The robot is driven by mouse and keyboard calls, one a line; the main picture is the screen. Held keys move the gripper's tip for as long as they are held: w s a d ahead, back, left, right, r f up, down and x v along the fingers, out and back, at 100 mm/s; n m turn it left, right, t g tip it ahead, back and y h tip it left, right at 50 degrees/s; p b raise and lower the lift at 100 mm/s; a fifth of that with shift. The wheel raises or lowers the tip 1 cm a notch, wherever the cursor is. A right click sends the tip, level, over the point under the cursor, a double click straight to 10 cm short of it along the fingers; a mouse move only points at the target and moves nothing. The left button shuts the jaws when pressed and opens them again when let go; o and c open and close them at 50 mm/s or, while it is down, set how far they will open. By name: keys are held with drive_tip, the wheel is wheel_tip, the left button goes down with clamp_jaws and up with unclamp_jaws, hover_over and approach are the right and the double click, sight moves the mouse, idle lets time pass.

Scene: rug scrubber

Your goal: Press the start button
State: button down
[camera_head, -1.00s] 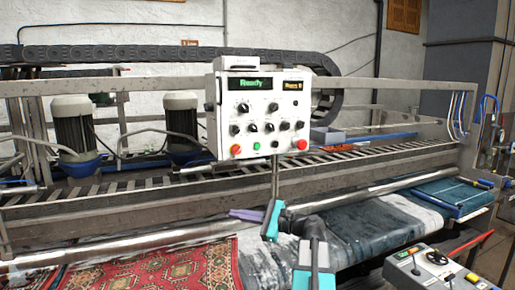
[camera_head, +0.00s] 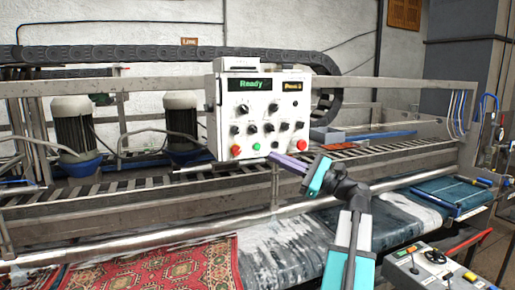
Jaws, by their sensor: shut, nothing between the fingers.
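A white control panel (camera_head: 215,128) stands upright in the middle of the view, with a lit display (camera_head: 250,85) reading "Ready". A small green button (camera_head: 256,146) sits in its bottom row, between a red button (camera_head: 235,150) on the left and a larger red one (camera_head: 301,145) on the right. The button labels are too small to read. My gripper (camera_head: 272,156) is shut and empty. Its purple fingers point up and left, with their tips near the panel's lower edge, just below and right of the green button. I cannot tell whether they touch the panel.
Several black knobs (camera_head: 270,128) cover the panel above the buttons. A long metal roller bar (camera_head: 130,243) crosses in front, above a red patterned rug (camera_head: 170,268). A second control box (camera_head: 425,265) with a joystick stands at the lower right.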

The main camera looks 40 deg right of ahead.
drive_tip(key=shift+w, duration=0.1)
drive_tip(key=b, duration=0.1)
approach(257, 146)
drive_tip(key=shift+w+a+r, duration=0.35)
drive_tip(key=shift+w+a, duration=0.3)
drive_tip(key=shift+w+a+r, duration=0.3)
drive_tip(key=shift+w+a, duration=0.3)
drive_tip(key=shift+w, duration=0.1)
drive_tip(key=shift+w+a+r, duration=0.35)
drive_tip(key=shift+w+a, duration=0.3)
